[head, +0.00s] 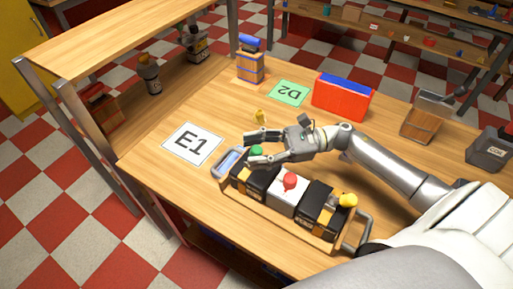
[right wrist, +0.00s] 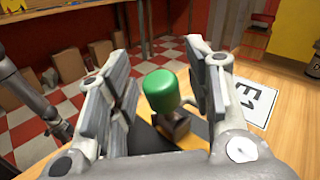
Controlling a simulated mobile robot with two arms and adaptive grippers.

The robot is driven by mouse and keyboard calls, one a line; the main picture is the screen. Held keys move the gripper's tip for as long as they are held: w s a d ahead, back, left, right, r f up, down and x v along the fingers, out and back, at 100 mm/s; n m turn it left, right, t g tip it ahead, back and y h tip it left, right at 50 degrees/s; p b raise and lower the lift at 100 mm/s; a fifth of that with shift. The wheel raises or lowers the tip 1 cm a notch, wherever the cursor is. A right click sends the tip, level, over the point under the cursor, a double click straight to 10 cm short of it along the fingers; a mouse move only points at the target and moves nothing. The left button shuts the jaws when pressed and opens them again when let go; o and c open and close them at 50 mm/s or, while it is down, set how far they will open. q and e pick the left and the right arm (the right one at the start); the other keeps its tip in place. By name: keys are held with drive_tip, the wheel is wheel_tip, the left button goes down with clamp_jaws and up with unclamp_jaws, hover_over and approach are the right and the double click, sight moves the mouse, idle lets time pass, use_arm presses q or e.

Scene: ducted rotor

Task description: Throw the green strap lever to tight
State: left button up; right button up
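A wooden tray (head: 285,222) holds three units in a row on the workbench. The strap lever with a green knob (head: 256,151) is on the black left unit (head: 254,180). The knob stands up as a green cylinder in the right wrist view (right wrist: 160,90). My right gripper (head: 251,147) is open, with its fingers at the green knob. In the right wrist view the knob is between the two fingers (right wrist: 160,92), with gaps visible beside it. Contact cannot be told. The lever's lower part is partly hidden.
Beside the green lever stand a red knob (head: 290,180) on a white unit and a yellow knob (head: 347,200) on a black unit. An E1 card (head: 192,144), a D2 card (head: 288,93) and a red-blue box (head: 342,98) lie behind.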

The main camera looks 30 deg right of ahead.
drive_tip(key=c, duration=0.9)
drive_tip(key=w+m+g+h, duration=0.1)
drive_tip(key=w+a+m+h, duration=0.1)
drive_tip(key=m+h, duration=0.1)
drive_tip(key=shift+w+a+r+g+p, duration=0.1)
drive_tip(key=shift+w+r+g+p, duration=0.1)
drive_tip(key=shift+g+p, duration=0.2)
drive_tip(key=shift+w+a+f+m+g+h, duration=0.25)
drive_tip(key=shift+w+m+g+h, duration=0.1)
drive_tip(key=shift+w+m+h, duration=0.15)
drive_tip(key=shift+w+a+f+m+g+h, duration=0.15)
drive_tip(key=shift+w+f+m+g+h, duration=0.1)
drive_tip(key=shift+m+g+h, duration=0.25)
drive_tip(key=shift+w+a+f+g+h, duration=0.15)
drive_tip(key=shift+w+g+h, duration=0.05)
drive_tip(key=shift+g+h, duration=0.2)
drive_tip(key=shift+f+m, duration=0.1)
drive_tip(key=shift+m, duration=0.2)
